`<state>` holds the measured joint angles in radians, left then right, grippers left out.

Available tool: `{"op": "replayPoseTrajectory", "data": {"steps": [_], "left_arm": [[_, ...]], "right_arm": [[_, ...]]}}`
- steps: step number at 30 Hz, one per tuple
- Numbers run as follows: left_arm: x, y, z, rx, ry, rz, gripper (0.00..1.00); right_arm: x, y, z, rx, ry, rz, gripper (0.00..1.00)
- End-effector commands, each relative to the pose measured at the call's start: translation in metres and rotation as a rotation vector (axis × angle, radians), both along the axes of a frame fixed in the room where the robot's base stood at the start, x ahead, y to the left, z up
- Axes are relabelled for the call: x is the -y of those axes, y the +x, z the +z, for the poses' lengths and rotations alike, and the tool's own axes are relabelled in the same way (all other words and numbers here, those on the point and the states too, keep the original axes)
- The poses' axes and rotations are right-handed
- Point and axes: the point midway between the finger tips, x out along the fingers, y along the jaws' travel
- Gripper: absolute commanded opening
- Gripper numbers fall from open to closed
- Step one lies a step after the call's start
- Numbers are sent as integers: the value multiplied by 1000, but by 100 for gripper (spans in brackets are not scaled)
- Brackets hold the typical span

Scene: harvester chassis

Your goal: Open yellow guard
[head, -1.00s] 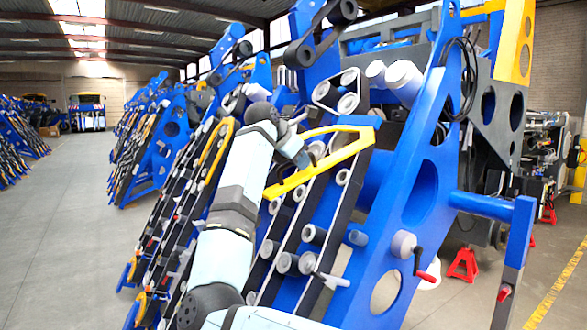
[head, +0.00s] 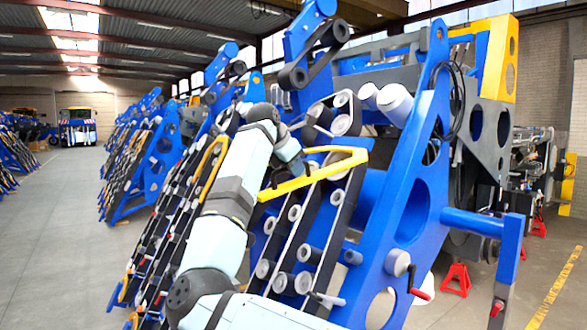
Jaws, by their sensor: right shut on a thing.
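The yellow guard (head: 335,168) is a long, narrow bent bar frame. It sits over the upper rollers of the slanted blue harvester chassis (head: 405,215), and it slants from lower left to upper right. My right gripper (head: 300,167) is at the guard's upper left side and is shut on it. The wrist hides part of the guard's left side, and the fingertips are hard to make out. Grey rollers (head: 294,212) and dark rails show below the guard. My left gripper is not in view.
A red-handled crank (head: 418,292) sticks out at the chassis's lower right. A red stand (head: 457,277) is on the floor behind it. More slanted blue chassis units (head: 143,165) stand to the left. The grey floor (head: 55,240) at the far left is clear.

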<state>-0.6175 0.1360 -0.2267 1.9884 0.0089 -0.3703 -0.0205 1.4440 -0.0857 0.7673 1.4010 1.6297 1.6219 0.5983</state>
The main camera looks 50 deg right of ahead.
Motion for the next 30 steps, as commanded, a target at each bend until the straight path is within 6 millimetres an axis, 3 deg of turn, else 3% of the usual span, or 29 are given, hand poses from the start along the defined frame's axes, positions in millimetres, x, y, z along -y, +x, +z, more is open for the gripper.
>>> {"op": "replayPoseTrajectory", "data": {"steps": [2,3,6,17,20,30], "left_arm": [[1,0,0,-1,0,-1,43],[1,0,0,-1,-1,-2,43],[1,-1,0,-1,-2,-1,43],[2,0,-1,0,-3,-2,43],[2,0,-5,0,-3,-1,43],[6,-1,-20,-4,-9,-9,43]], "right_arm": [[1,0,1,2,-3,0,0],[0,0,1,2,-3,0,22],[0,0,1,1,-2,0,40],[-4,0,4,1,-2,1,40],[-14,0,14,2,-1,2,40],[-65,-1,71,3,-1,3,40]]}}
